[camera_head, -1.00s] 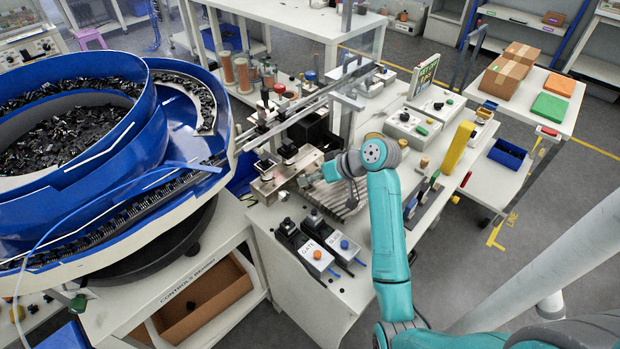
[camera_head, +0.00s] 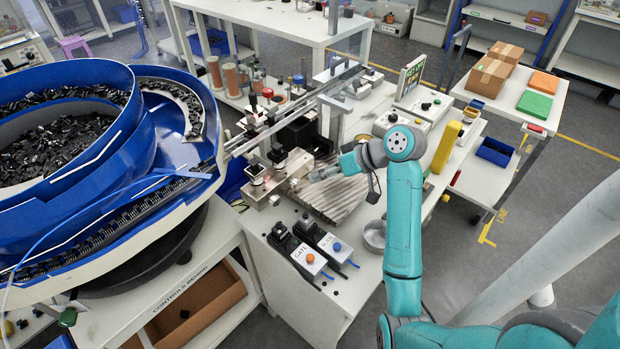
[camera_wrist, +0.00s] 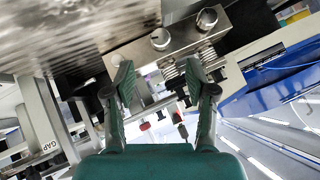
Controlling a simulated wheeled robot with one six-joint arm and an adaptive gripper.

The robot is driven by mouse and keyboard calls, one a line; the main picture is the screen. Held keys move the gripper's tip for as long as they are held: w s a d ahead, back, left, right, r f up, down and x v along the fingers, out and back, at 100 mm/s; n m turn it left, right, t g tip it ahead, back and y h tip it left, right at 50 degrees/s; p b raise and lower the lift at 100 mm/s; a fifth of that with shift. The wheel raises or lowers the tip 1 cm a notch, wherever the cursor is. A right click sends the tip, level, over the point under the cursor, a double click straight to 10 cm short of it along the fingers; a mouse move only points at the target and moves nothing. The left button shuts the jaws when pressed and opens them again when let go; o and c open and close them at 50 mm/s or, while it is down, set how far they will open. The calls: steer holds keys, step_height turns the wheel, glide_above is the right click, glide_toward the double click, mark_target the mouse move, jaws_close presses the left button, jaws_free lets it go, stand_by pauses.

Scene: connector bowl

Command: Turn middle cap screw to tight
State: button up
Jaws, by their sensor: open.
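A metal block (camera_head: 268,193) with cap screws sits at the end of the feeder track, left of my gripper (camera_head: 318,174) in the head view. In the wrist view the block (camera_wrist: 185,40) shows round silver cap heads: one near the middle (camera_wrist: 160,39), one to its upper right (camera_wrist: 207,18), and perhaps a third partly hidden behind the left finger. My gripper (camera_wrist: 160,80) is open and empty. Its fingers appear either side of the middle cap head, with no visible contact. The cap's tightness cannot be told.
A ribbed metal plate (camera_head: 335,200) lies under my gripper. The blue bowl feeder (camera_head: 160,140) stands at the left. Labelled GATE and SLIDE boxes (camera_head: 309,258) sit in front, and a small round metal dish (camera_head: 375,236) to the right.

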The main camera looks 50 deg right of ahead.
mark_target(298, 184)
steer(key=v, duration=0.3)
steer(key=shift+s+r, duration=0.1)
steer(key=shift+s, duration=0.05)
steer(key=w+a+f+h, duration=0.1)
steer(key=w+f, duration=0.1)
steer(key=w+a+f+n+h, duration=0.1)
steer(key=w+f, duration=0.2)
steer(key=w+a+f, duration=0.2)
steer(key=w, duration=0.1)
steer(key=shift+f+n+h, duration=0.3)
steer(key=shift+f+h, duration=0.05)
steer(key=shift+h, duration=0.05)
stand_by(0.3)
steer(key=shift+d, duration=0.1)
jaws_close()
